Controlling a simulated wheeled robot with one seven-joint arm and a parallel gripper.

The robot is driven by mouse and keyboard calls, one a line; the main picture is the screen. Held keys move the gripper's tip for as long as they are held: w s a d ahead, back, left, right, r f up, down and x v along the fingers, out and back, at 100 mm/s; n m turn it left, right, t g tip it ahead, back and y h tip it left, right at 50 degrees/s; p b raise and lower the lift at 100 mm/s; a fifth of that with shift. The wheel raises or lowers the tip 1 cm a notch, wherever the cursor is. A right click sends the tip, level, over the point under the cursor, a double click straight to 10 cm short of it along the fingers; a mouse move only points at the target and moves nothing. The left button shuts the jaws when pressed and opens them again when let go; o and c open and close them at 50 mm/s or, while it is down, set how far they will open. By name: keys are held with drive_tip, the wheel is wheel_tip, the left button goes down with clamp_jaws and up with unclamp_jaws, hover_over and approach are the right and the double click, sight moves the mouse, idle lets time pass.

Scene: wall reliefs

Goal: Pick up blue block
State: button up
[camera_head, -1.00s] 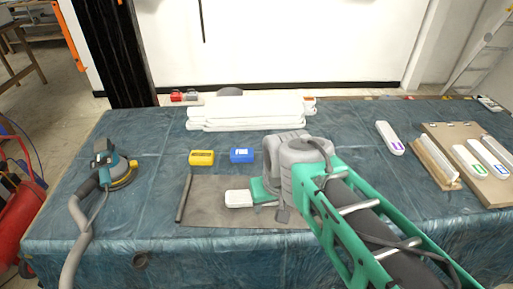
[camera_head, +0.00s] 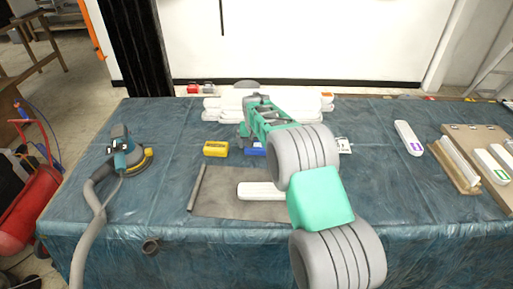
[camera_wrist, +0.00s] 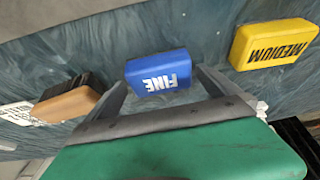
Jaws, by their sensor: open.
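The blue block (camera_wrist: 158,74), marked "FINE", lies on the blue-covered table. In the wrist view it sits between the tips of my open gripper (camera_wrist: 160,92), with no clear contact on either side. In the head view only a left part of the blue block (camera_head: 254,149) shows; my arm hides the rest. My gripper's fingers are hidden behind my arm in the head view.
A yellow block (camera_head: 215,149) marked "MEDIUM" lies left of the blue one. A brown and black block (camera_wrist: 70,100) lies on the other side. Stacked white pieces (camera_head: 222,108) stand behind. A sander (camera_head: 125,158) is at the left.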

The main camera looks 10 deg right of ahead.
drive_tip(key=shift+x, duration=0.8)
drive_tip(key=shift+r, duration=0.1)
drive_tip(key=c, duration=1.3)
drive_tip(key=shift+r, duration=0.1)
drive_tip(key=shift+r, duration=0.25)
wheel_tip(320, 180, up, 3)
drive_tip(key=shift+f+b, duration=0.15)
drive_tip(key=shift+b, duration=0.25)
drive_tip(key=s+d+r+b, duration=0.1)
drive_tip(key=s+r, duration=0.3)
drive_tip(key=s, duration=0.3)
drive_tip(key=s+d+r+b, duration=0.1)
drive_tip(key=s+r, duration=0.4)
drive_tip(key=s, duration=0.1)
drive_tip(key=shift+s+d+r, duration=0.3)
drive_tip(key=shift+s+d, duration=0.1)
